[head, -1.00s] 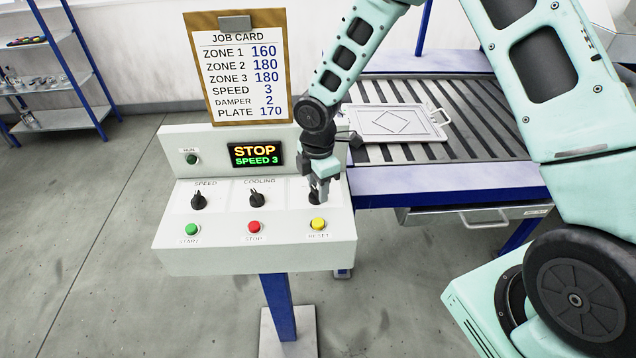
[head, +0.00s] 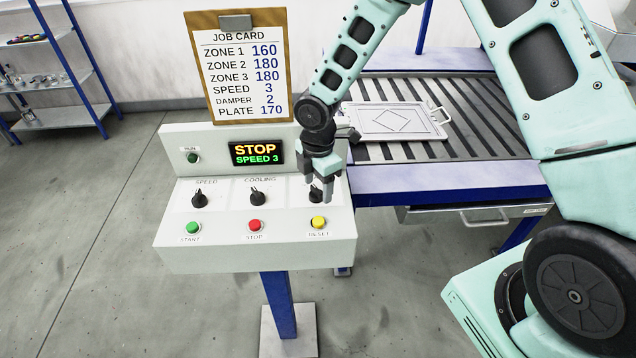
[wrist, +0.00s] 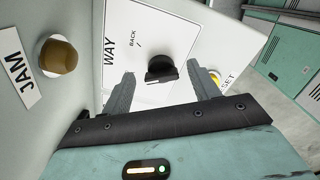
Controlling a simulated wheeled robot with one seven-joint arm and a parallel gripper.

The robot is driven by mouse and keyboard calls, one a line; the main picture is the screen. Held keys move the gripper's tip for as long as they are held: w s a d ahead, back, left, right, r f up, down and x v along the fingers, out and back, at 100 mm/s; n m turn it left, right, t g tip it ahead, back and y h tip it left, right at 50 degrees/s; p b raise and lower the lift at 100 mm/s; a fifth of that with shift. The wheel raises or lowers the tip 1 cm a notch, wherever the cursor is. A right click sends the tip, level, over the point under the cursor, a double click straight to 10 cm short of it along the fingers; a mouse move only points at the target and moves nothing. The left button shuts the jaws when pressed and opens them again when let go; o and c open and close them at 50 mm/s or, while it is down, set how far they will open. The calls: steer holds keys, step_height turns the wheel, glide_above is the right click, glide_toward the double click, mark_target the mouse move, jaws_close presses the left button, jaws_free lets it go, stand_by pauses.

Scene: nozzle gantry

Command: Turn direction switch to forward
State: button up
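The direction switch is a black rotary knob (wrist: 160,68) on the white panel, beside the printing "WAY" and a "BACK" mark in the wrist view. Which mark its pointer faces is not clear. In the head view the knob (head: 314,193) is the rightmost of the row, partly hidden by my gripper (head: 324,190). In the wrist view my gripper (wrist: 163,76) is open, one grey finger to each side of the knob, with gaps between fingers and knob. No forward mark can be read.
The speed knob (head: 199,199) and cooling knob (head: 256,195) stand left of it. Green start (head: 193,227), red stop (head: 255,225) and yellow reset (head: 318,222) buttons sit below. The display (head: 256,153) reads STOP, SPEED 3. A brown jam lamp or button (wrist: 58,57) is close by.

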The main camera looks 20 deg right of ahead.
step_height(320, 180, up, 18)
steer(key=b, duration=0.3)
steer(key=shift+f, duration=0.25)
stand_by(0.4)
